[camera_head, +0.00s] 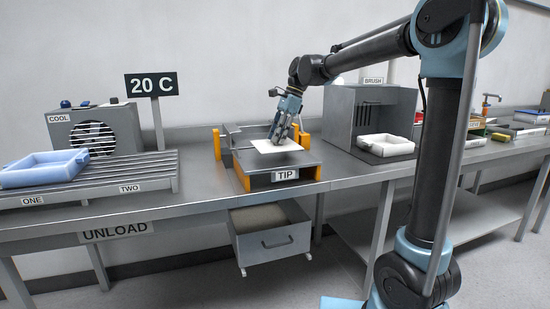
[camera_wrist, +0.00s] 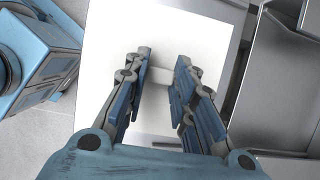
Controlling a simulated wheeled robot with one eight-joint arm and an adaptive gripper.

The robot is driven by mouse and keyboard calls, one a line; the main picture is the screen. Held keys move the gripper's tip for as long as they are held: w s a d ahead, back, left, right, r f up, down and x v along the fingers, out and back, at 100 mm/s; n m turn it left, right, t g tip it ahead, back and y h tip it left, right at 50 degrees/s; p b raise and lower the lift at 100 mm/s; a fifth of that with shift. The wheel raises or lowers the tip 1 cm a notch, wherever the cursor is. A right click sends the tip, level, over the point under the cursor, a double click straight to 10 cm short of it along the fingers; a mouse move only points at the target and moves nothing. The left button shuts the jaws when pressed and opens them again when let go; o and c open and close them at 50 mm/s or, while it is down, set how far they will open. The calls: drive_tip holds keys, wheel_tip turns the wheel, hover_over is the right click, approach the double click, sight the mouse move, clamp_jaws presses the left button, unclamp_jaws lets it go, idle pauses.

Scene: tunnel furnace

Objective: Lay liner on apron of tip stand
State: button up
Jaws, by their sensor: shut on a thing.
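The liner (camera_head: 268,147) is a flat white sheet. It is over the front part of the tip stand (camera_head: 255,178), a grey stand with orange posts and a TIP label. My gripper (camera_head: 283,138) points down at the liner from above. In the wrist view, the liner (camera_wrist: 110,62) lies flat beneath my gripper (camera_wrist: 160,72), and a pale raised tab (camera_wrist: 158,76) shows between the fingers. The fingers are shut on this tab. I cannot tell whether the sheet touches the apron or is just above it; the sheet hides much of the surface under it.
A grey open box labelled BRUSH (camera_head: 355,110) with a white tray (camera_head: 386,145) stands to the right. A blue tray (camera_head: 45,170) is on the slatted rack (camera_head: 110,173) at left, near the COOL unit (camera_head: 90,130). A drawer-like bin (camera_head: 272,240) is below the stand.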

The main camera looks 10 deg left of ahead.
sight(276, 145)
drive_tip(key=shift+a+r, duration=0.1)
drive_tip(key=shift+a, duration=0.05)
wheel_tip(276, 145, up, 5)
drive_tip(key=shift+a+r, duration=0.1)
drive_tip(key=shift+a, duration=0.05)
drive_tip(key=shift+f, duration=4.65)
drive_tip(key=o, duration=1)
drive_tip(key=shift+f, duration=0.1)
drive_tip(key=shift+c, duration=0.2)
